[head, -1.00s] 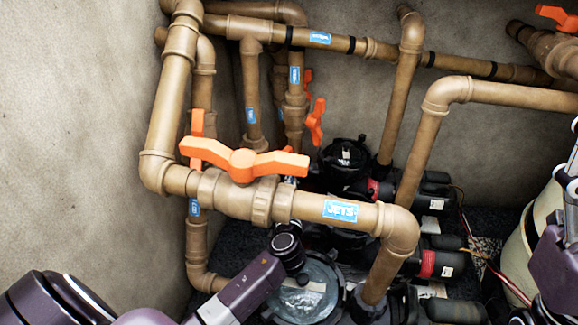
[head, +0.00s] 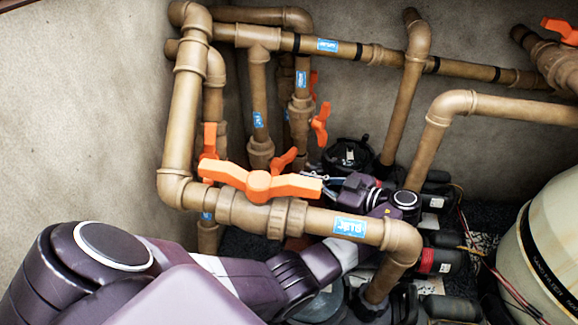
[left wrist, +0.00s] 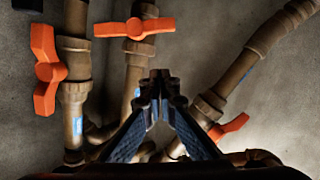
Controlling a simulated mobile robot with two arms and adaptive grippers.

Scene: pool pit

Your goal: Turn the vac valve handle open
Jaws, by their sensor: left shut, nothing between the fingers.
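Several orange valve handles sit on tan pipes in the head view; the labels other than JETS are too small to read, so I cannot tell which is vac. Behind the JETS pipe are an upright handle (head: 320,122), a partly hidden handle (head: 284,160) and another upright one at left (head: 209,141). My left arm passes under the JETS pipe, and my left gripper (head: 322,180) points left behind it, partly hidden. In the left wrist view the gripper (left wrist: 160,76) is shut and empty, below a level handle (left wrist: 135,28), between an upright handle (left wrist: 47,70) and a tilted one (left wrist: 229,128). My right gripper is out of view.
The JETS pipe (head: 345,225) with its big orange handle (head: 262,184) crosses in front, close above my left arm. A vertical pipe (head: 405,95) stands behind my wrist. Black pumps (head: 348,156) lie below, and a pale tank (head: 550,250) stands at right.

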